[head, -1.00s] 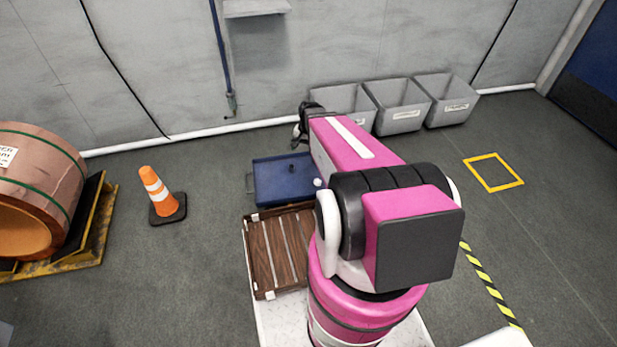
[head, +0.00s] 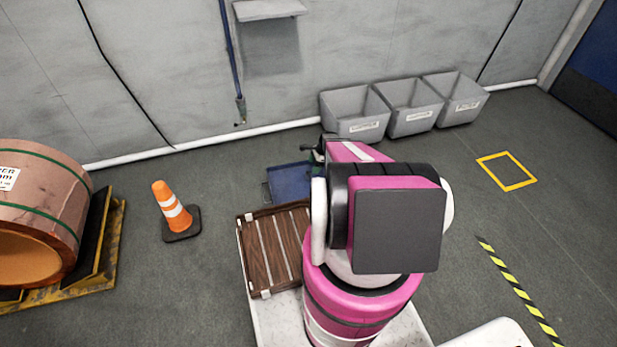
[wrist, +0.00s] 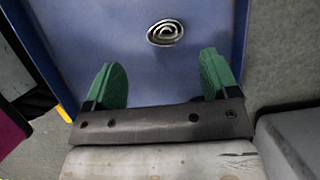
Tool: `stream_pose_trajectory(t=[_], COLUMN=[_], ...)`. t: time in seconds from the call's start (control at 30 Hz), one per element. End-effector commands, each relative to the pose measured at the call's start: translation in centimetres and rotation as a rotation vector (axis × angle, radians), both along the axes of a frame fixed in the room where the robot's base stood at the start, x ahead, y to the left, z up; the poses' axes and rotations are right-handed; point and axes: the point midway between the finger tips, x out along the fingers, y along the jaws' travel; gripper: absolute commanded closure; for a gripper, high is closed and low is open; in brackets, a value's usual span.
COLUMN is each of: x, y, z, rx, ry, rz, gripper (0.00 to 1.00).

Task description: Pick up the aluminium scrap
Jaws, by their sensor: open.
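A silvery coiled strip (wrist: 165,33), which looks like the aluminium scrap, lies on the floor of the blue tray (head: 287,184). In the wrist view the tray floor (wrist: 125,30) fills most of the picture. My gripper (wrist: 158,62) is open, with its two green fingers spread and nothing between them. The scrap is beyond the fingertips, roughly centred between them and apart from both. In the head view my pink arm covers the tray's right part, and I cannot see the scrap there.
A wooden slatted crate (head: 267,238) sits close in front of the tray. Several things stand around: grey labelled bins (head: 357,113) along the wall, an orange cone (head: 171,206) and a copper coil (head: 38,205) at left. Floor between cone and tray is clear.

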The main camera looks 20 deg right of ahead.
Motion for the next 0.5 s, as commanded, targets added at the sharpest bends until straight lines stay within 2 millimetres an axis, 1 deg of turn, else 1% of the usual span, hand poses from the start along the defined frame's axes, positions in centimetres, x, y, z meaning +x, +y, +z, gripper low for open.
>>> stream_pose_trajectory(t=[0.03, 0.13, 0.37, 0.5], x=[0.2, 0.2, 0.3, 0.8], y=[0.3, 0.8, 1.3, 1.8], z=[-0.9, -2.2, -3.5, -5.2], rx=[0.0, 0.0, 0.0, 0.0], ry=[0.001, 0.001, -0.001, 0.0], rz=[0.001, 0.002, 0.002, 0.003], gripper=[0.2, 0.2, 0.2, 0.2])
